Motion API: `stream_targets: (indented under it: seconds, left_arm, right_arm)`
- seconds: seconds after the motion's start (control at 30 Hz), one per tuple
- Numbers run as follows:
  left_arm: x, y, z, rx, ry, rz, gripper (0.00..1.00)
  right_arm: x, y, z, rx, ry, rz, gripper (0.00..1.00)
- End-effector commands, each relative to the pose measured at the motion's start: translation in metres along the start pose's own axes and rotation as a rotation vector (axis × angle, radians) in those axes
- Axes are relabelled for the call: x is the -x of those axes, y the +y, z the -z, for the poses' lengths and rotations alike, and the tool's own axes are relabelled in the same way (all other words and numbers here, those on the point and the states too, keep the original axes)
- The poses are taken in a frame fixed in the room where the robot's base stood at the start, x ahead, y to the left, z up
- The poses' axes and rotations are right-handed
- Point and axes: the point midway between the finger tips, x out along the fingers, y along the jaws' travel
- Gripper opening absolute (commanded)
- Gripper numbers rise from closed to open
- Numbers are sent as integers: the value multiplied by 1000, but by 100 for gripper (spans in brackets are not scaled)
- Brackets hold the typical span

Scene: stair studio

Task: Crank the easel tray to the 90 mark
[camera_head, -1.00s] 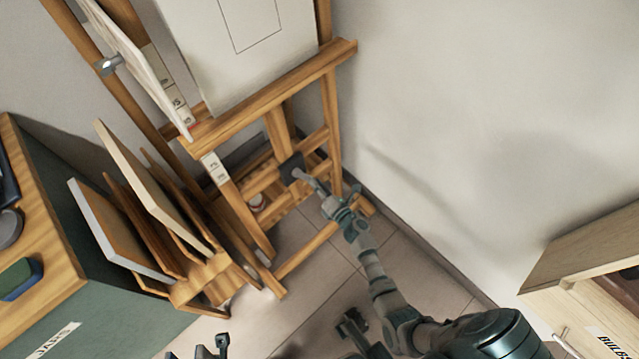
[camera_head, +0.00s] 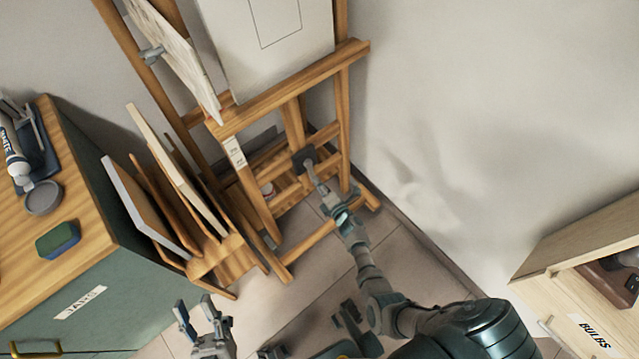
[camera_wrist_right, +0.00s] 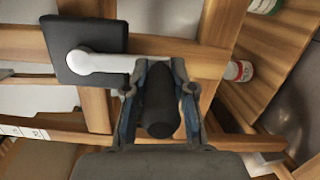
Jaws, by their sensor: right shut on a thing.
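The wooden easel (camera_head: 346,120) stands against the wall, with its tray (camera_head: 300,86) running across under a white canvas (camera_head: 262,50). A strip of scale marks (camera_head: 235,152) shows on the easel's left post below the tray; its numbers are too small to read. The crank has a dark square mount, a pale arm (camera_wrist_right: 95,62) and a black handle (camera_wrist_right: 158,105). My right gripper (camera_head: 322,190) is shut on the crank handle, with a finger on either side of it in the wrist view (camera_wrist_right: 160,100). My left gripper (camera_head: 203,325) is open and empty, low in the head view.
A rack of boards (camera_head: 205,245) stands left of the easel. A green cabinet (camera_head: 130,275) holds a sponge (camera_head: 58,240), a round lid (camera_head: 43,197) and a tube (camera_head: 14,160). A wooden cabinet (camera_head: 575,240) stands at the right. The floor between is partly clear.

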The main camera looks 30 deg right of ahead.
Motion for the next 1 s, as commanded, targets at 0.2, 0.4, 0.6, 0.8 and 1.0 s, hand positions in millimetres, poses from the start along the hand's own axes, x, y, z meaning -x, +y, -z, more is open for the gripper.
stream_targets:
  seconds: [0.2,0.4,0.6,0.8,1.0]
  left_arm:
    - [0,0,-2,0,-2,0,40]
    - [0,0,-2,0,-1,0,40]
    - [0,0,-1,0,0,0,40]
    - [0,1,0,0,1,0,40]
    - [0,1,0,0,1,0,40]
  right_arm:
    - [2,-6,5,2,7,11,0]
    - [2,-5,4,2,6,8,50]
    - [1,-2,3,3,5,3,50]
    - [13,-3,2,6,5,4,50]
    - [55,-4,3,6,6,5,50]
